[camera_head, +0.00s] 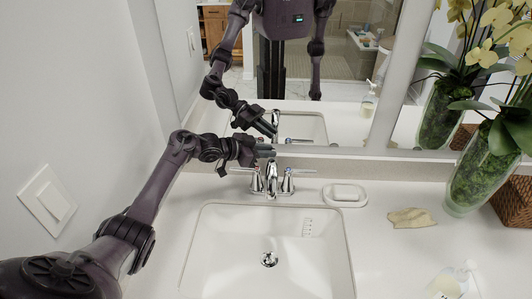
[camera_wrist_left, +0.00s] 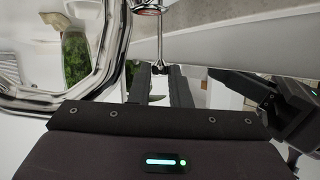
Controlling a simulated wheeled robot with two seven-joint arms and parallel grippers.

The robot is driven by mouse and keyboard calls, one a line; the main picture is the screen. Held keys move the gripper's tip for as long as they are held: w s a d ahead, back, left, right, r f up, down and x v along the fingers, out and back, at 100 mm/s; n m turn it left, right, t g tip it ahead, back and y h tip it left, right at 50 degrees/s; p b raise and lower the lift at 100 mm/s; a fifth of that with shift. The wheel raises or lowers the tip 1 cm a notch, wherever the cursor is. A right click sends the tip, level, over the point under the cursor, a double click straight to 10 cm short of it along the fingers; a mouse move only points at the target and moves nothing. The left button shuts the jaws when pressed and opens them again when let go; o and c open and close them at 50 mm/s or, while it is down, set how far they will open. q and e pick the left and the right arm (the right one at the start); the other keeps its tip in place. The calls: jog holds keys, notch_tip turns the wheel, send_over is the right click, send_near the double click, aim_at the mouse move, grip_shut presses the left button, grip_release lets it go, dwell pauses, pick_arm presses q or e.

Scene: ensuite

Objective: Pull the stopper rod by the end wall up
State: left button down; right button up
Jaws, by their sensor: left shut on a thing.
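My left gripper (camera_head: 266,151) is just above and behind the chrome faucet (camera_head: 272,178), close to the mirror. In the left wrist view, its two fingers (camera_wrist_left: 161,72) are shut on the end of a thin chrome stopper rod (camera_wrist_left: 160,40), which runs between them. The rod's other end meets a rounded chrome piece at the top of that view. In the head view the fingers and faucet hide the rod. The faucet's curved spout (camera_wrist_left: 105,65) fills the left of the wrist view. The sink basin (camera_head: 225,245) has a round drain (camera_head: 269,259). My right gripper is not in view.
Faucet handles (camera_head: 300,172) stand close beside the spout. A soap dish (camera_head: 345,195), a folded cloth (camera_head: 411,218) and a plant vase (camera_head: 482,175) are to the right. A wall with a switch (camera_head: 48,200) bounds the left. The mirror (camera_head: 340,65) stands behind.

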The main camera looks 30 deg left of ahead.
pick_arm(q)
jog(key=shift+w+a+r, duration=0.1)
jog(key=shift+r, duration=0.35)
jog(key=c, duration=1.6)
grip_release()
jog(key=shift+c, duration=0.2)
jog(key=shift+s, duration=0.2)
jog(key=b+v, duration=0.2)
jog(key=v, duration=0.5)
jog(key=shift+s+a+r, duration=0.1)
jog(key=shift+s+a, duration=0.05)
jog(key=shift+s, duration=0.05)
